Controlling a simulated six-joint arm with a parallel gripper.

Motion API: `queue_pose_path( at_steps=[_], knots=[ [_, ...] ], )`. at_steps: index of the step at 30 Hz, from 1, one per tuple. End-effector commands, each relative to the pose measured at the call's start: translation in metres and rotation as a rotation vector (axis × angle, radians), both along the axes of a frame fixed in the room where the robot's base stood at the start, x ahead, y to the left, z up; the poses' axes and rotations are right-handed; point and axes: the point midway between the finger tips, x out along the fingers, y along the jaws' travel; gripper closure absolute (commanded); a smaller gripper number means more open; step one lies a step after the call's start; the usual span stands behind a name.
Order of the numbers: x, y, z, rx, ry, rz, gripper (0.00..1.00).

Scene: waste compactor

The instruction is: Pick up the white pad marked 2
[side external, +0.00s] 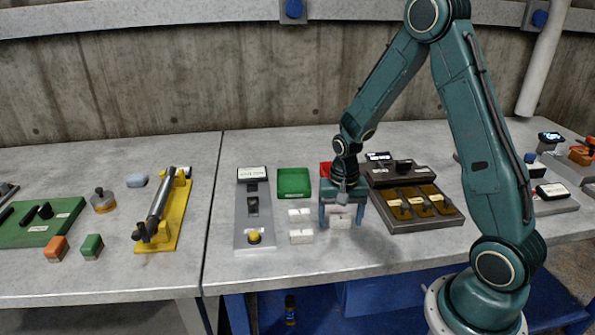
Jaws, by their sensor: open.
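My gripper (342,223) points down at the table right of centre, its fingers open. White pads (341,217) show between and just below the fingers, partly covered by the gripper. I cannot tell whether the fingers touch them. More white pads stand to the left in two small groups, a rear one (300,215) and a front one (301,236). The markings are too small to read, so I cannot tell which pad is marked 2.
A grey panel with a yellow button (254,238) stands left. A dark unit with brown compartments (422,203) stands close right. The front table strip is clear.

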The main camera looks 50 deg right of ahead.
Motion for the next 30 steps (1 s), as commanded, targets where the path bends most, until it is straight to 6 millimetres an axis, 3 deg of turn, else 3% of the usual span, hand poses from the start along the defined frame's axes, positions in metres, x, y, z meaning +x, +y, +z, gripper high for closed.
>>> queue_pose_path(
  at_steps=[5,13,30],
  knots=[
    [0.0,0.0,0.0,0.0,0.0,0.0,0.25],
    [0.0,0.0,0.0,0.0,0.0,0.0,0.73],
    [0.001,0.0,0.012,-0.001,-0.003,0.0,0.73]
  ],
)
